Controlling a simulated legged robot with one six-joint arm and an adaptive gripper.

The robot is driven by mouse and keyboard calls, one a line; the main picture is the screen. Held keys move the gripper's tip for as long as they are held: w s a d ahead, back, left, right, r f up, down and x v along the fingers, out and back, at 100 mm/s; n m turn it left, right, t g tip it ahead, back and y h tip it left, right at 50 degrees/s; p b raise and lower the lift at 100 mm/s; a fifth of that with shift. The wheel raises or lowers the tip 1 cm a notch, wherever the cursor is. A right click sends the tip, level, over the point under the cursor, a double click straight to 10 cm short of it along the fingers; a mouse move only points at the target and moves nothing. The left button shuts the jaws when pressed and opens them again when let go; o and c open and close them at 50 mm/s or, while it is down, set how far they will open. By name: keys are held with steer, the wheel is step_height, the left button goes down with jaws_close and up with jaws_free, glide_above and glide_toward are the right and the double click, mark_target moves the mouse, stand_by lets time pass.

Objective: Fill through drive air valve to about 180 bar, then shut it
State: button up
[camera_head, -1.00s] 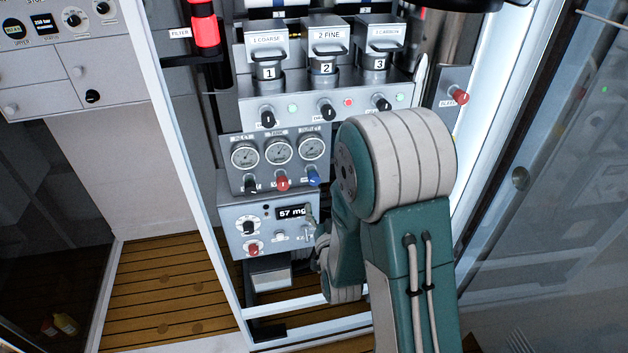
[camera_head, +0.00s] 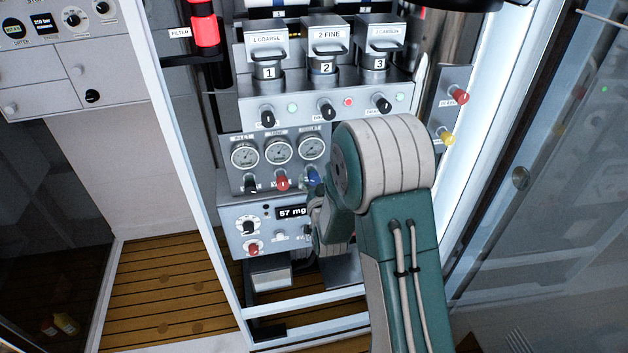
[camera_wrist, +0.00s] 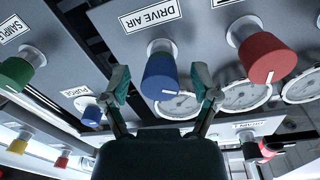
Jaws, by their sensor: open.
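The blue drive air valve knob (camera_wrist: 158,76) sits under its DRIVE AIR label (camera_wrist: 150,15) in the wrist view. It also shows, partly hidden, in the head view (camera_head: 313,176). My gripper (camera_wrist: 162,80) is open, with one finger to each side of this knob; I cannot tell whether either touches it. In the head view my gripper (camera_head: 316,190) is at the knob, partly hidden by my arm. Round gauges (camera_head: 278,150) stand in a row above the knobs; their needles are too small to read.
A red knob (camera_wrist: 267,58) is close right of the blue one in the wrist view. A small blue PURGE knob (camera_wrist: 92,115) and a green knob (camera_wrist: 15,74) are on the left. A display (camera_head: 291,212) reading 57 mg is just below the valve row.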

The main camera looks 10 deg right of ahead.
jaws_close()
steer(key=shift+n, duration=0.3)
steer(key=n, duration=1.1)
steer(key=shift+r+y, duration=0.1)
steer(key=shift+y, duration=0.2)
stand_by(0.4)
jaws_free()
